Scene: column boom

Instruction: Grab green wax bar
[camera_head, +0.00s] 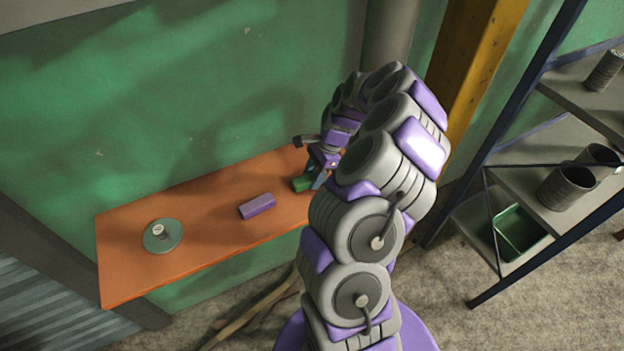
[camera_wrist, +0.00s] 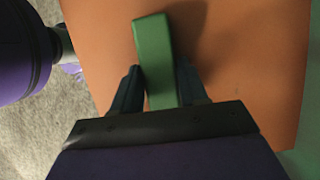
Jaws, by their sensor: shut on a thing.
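The green wax bar (camera_wrist: 153,45) is a block between the two fingers of my gripper (camera_wrist: 160,88) in the wrist view, its far end sticking out past the fingertips. In the head view the green bar (camera_head: 302,184) shows at the right part of the orange table, partly hidden by my gripper (camera_head: 320,180). My gripper is shut on the bar. The bar is at or just above the table top; I cannot tell whether it still touches.
The orange table (camera_head: 200,218) also holds a purple bar (camera_head: 257,206) and a round green-grey dish (camera_head: 162,236) at the left. A green wall stands behind. A shelf rack (camera_head: 545,178) at the right holds metal cans (camera_head: 566,186) and a green bin (camera_head: 520,232).

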